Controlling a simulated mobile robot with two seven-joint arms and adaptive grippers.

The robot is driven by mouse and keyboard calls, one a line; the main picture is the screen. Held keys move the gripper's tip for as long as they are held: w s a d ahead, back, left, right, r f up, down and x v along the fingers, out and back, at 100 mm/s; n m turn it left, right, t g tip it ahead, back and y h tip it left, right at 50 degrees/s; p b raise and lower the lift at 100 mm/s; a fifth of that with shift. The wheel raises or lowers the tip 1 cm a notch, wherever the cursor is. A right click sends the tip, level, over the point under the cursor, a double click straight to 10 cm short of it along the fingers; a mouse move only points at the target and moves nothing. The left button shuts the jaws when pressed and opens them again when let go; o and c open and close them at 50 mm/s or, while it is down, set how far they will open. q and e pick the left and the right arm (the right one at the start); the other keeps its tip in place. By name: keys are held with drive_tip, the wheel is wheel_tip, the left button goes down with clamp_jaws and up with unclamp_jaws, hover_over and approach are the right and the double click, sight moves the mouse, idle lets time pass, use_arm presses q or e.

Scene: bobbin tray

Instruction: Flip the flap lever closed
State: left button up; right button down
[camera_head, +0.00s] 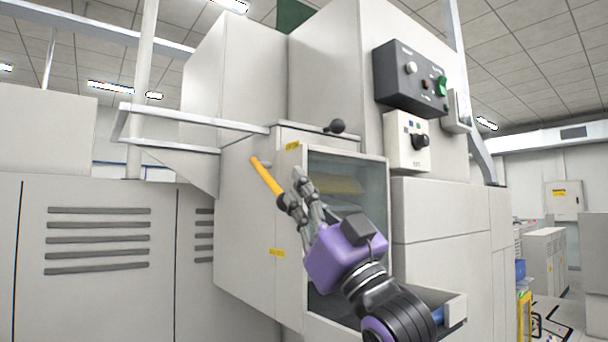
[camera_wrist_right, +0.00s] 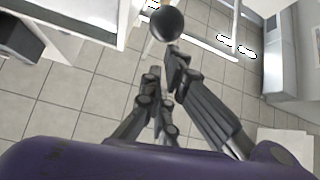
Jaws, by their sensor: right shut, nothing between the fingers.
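A yellow-orange lever bar (camera_head: 267,178) slants down to the right across the front of the pale machine. My right gripper (camera_head: 292,188) is in front of the machine beside the bar's lower end, with its fingers pointing up and left. Its fingers overlap that end in the picture, and I cannot tell whether they touch. A black ball knob (camera_head: 336,126) sits on top of the machine's front. In the right wrist view a black ball (camera_wrist_right: 166,24) is just beyond the fingertips (camera_wrist_right: 166,66). The right gripper is shut and empty. My left gripper is not in view.
A glass window (camera_head: 345,180) lies behind my right gripper. An open tray (camera_head: 455,312) juts out at the lower right. A metal rail (camera_head: 195,128) extends left of the machine. Control boxes (camera_head: 410,78) are mounted at the upper right. Open floor (camera_wrist_right: 60,105) shows in the wrist view.

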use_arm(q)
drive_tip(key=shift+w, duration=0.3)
use_arm(e)
drive_tip(key=s+d+f, duration=0.4)
drive_tip(key=s+d, duration=0.6)
drive_tip(key=shift+s, duration=0.15)
drive_tip(key=shift+d+f, duration=0.1)
